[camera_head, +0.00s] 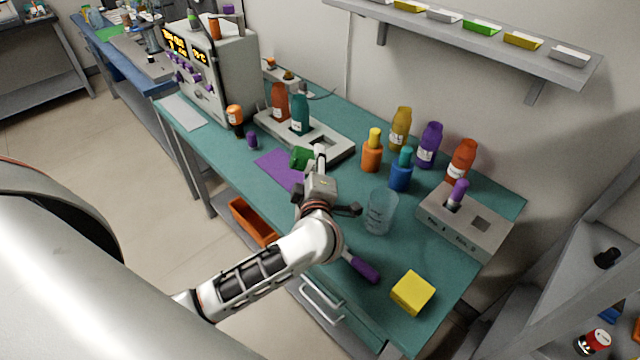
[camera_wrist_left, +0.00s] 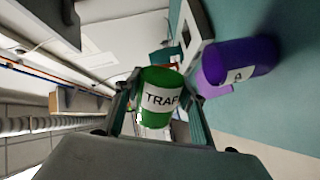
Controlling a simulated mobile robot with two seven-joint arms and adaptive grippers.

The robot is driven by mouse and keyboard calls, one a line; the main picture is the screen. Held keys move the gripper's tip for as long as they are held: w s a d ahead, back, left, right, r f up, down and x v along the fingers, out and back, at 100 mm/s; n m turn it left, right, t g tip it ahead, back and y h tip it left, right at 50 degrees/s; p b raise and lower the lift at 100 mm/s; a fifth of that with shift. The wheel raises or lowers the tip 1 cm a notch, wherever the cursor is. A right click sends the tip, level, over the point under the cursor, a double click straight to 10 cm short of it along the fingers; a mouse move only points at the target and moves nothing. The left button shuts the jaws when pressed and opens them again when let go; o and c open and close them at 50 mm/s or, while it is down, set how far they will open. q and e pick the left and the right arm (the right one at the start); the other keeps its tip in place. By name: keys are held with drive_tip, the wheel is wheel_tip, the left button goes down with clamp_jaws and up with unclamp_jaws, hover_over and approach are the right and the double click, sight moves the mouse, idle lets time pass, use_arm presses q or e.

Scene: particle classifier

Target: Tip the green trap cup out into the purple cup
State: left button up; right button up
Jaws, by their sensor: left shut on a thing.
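The green cup (camera_head: 301,158), labelled TRAP, is held by my left gripper (camera_head: 318,150) above the teal table. It also shows in the left wrist view (camera_wrist_left: 158,98), between the two fingers. Its axis lies roughly crosswise to that of the upright purple cup, so it is tipped on its side. The purple cup (camera_wrist_left: 240,66) stands on the table in the wrist view, apart from the green cup. It appears as a small purple cup (camera_head: 252,140) left of the green cup in the head view. The contents of both cups cannot be seen. My right gripper is out of view.
A purple mat (camera_head: 275,170) lies near the green cup. A grey rack (camera_head: 335,150) with bottles stands behind it, and an orange-capped bottle (camera_head: 235,120) stands beyond the purple cup. A clear beaker (camera_head: 381,212) and yellow cube (camera_head: 412,293) are to the right.

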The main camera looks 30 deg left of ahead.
use_arm(q)
drive_tip(key=shift+a+n, duration=0.2)
drive_tip(key=shift+n, duration=0.4)
